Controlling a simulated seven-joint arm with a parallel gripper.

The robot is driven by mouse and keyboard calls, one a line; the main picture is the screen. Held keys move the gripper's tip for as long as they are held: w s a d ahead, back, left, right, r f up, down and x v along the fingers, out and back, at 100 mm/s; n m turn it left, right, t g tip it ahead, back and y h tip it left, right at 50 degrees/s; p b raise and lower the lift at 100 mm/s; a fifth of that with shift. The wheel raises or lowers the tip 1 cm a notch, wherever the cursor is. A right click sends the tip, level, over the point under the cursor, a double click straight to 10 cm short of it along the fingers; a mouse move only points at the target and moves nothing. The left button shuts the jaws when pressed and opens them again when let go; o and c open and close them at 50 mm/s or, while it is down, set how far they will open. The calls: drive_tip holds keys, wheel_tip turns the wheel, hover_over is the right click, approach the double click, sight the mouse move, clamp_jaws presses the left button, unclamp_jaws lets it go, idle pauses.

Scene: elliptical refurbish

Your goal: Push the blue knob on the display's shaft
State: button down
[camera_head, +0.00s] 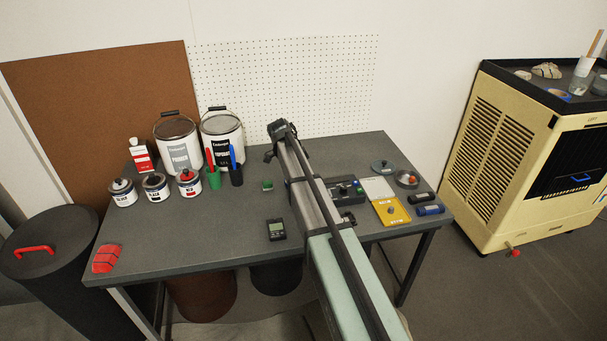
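A small dark handheld display (277,230) lies on the table to the left, with no shaft visible. A long pale-green and grey arm, which seems to be mine, reaches from the bottom edge across the table and hides part of the box. Its dark far end, seemingly my gripper (279,130), is over the table's back edge, away from the blue knob. Its fingers are too small to make out.
Paint cans (179,146) and bottles crowd the back left of the grey table (170,240). A yellow tray (391,212) and dark cylinders lie at the right. A cream air cooler (490,130) stands on the far right, a black bin (60,270) on the left.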

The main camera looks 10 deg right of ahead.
drive_tip(key=shift+f, duration=0.6)
idle(0.7)
drive_tip(key=c, duration=0.9)
unclamp_jaws()
drive_tip(key=v, duration=1.4)
drive_tip(key=shift+f, duration=0.1)
drive_tip(key=shift+a, duration=0.15)
